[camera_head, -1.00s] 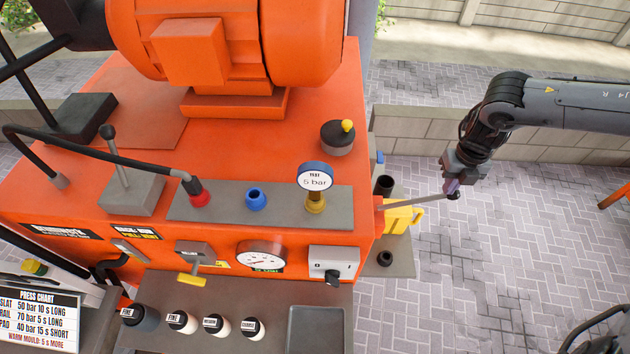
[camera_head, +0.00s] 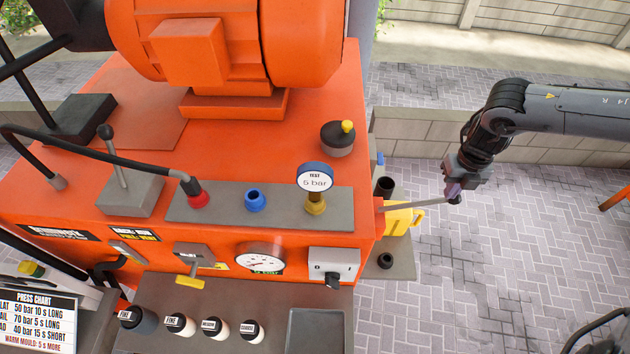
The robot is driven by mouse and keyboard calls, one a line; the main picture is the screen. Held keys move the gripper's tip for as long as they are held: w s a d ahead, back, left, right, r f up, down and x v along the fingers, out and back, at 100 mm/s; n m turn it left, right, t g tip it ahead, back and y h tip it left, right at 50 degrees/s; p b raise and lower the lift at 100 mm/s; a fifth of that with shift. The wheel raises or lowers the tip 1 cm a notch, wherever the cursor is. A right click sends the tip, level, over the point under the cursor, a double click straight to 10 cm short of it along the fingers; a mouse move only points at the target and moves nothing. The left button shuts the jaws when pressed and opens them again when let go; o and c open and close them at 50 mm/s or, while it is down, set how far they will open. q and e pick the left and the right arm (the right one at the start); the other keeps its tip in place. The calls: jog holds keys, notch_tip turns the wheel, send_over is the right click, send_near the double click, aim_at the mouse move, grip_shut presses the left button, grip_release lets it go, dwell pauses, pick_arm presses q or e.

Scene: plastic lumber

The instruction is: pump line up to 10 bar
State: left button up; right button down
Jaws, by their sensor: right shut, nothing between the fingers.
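A round white-faced dial gauge (camera_head: 259,259) is on the front of the orange machine; its needle is too small to read surely. A blue-rimmed gauge tagged "5 bar" (camera_head: 314,178) stands on the grey strip above, on a brass fitting. A grey pump lever (camera_head: 420,204) sticks out from the machine's right side, beside a yellow bracket (camera_head: 402,216). My right gripper (camera_head: 454,196) is shut at the lever's outer end, with nothing between its fingers. It overlaps the dark knob, and I cannot tell whether they touch. My left gripper is not in view.
A red coupling (camera_head: 198,199) with a black hose and a blue port (camera_head: 255,201) share the grey strip. A yellow-handled valve (camera_head: 190,280) and a switch (camera_head: 333,270) are on the front. Several labelled bottles stand below. Paving right of the lever is clear.

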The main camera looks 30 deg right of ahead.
jog(key=shift+f, duration=0.1)
jog(key=shift+f, duration=0.2)
jog(key=w+a+r+p, duration=0.1)
jog(key=a+r+p, duration=0.1)
jog(key=r, duration=0.5)
jog(key=w+a+r+p, duration=0.2)
jog(key=r+p, duration=0.3)
jog(key=r, duration=0.3)
jog(key=shift+w+a+r, duration=0.15)
jog(key=shift+a, duration=0.3)
dwell(0.7)
